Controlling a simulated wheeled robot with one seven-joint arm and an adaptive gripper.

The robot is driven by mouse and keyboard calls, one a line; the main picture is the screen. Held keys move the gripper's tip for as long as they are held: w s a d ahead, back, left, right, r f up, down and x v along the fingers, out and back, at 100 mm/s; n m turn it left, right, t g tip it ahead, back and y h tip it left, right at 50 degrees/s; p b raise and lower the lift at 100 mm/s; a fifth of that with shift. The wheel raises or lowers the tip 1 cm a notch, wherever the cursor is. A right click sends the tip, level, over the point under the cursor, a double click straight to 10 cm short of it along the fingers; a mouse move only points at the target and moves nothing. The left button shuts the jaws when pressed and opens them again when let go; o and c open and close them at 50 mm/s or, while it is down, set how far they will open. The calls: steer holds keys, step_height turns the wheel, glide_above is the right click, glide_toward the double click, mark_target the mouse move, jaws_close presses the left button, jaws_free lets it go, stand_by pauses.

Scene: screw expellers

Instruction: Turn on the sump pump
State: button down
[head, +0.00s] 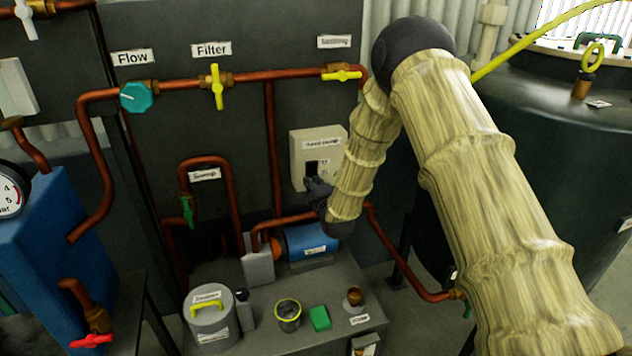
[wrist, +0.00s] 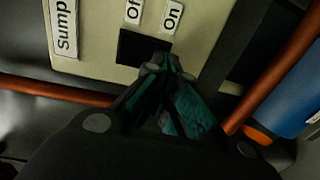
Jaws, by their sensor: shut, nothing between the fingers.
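A beige switch box (head: 301,148) is fixed to the dark panel in the head view. In the wrist view the box (wrist: 194,53) shows a label starting "Sump" and the labels "Off" and "On" beside a dark square opening (wrist: 126,47). My gripper (head: 312,184) is at the lower part of the box. In the wrist view my gripper (wrist: 165,64) is shut and empty, its fingertips over the edge of the dark opening on the "On" label's side. Contact cannot be told. The fingers hide part of the opening, and the switch position cannot be made out.
Copper pipes (head: 271,130) run close around the box. A blue cylinder (head: 308,240) is below it, above a grey bench (head: 270,338) holding a canister (head: 209,318), a cup (head: 288,316) and a green block (head: 320,317). A large dark tank (head: 560,130) stands at right.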

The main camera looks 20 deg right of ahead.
steer(key=s+f+b, duration=0.1)
steer(key=s, duration=1.1)
steer(key=shift+d+f+b, duration=0.15)
steer(key=shift+f+b, duration=0.1)
steer(key=shift+b, duration=0.05)
steer(key=s+f+m+g+p, duration=0.3)
steer(key=s+f+m+g, duration=0.55)
steer(key=s+f, duration=1.25)
steer(key=s+f+m+g, duration=0.2)
steer(key=s+m+g, duration=0.1)
steer(key=s, duration=0.7)
steer(key=s+f+m+g+p, duration=0.1)
steer(key=s+f+m+g, duration=0.1)
steer(key=s, duration=0.8)
steer(key=s+a+f+m+g+p, duration=0.1)
steer(key=s+f+m+g, duration=0.2)
steer(key=s, duration=0.8)
steer(key=shift+f+m+g+h, duration=0.2)
steer(key=shift+m+g+h, duration=0.15)
steer(key=shift+m, duration=0.8)
